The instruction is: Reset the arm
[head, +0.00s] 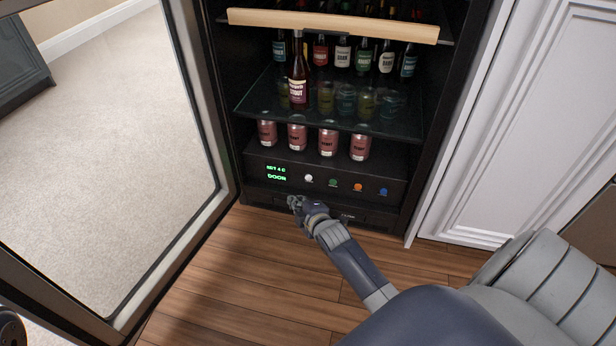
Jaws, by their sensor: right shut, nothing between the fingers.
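My right arm comes in from the lower right. Its gripper (297,204) is shut and empty, in front of the lower part of the open drinks fridge, just below the control panel (325,184). I cannot tell whether it touches the fridge. My left gripper does not show.
The fridge's glass door (110,160) stands open at the left. A dark bottle (298,80) and several glasses stand on the glass shelf (262,97), above several red cans (328,142). The panel has a green display (276,173) and coloured buttons. White cabinetry (525,120) is at the right; wood floor (225,270) lies in front.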

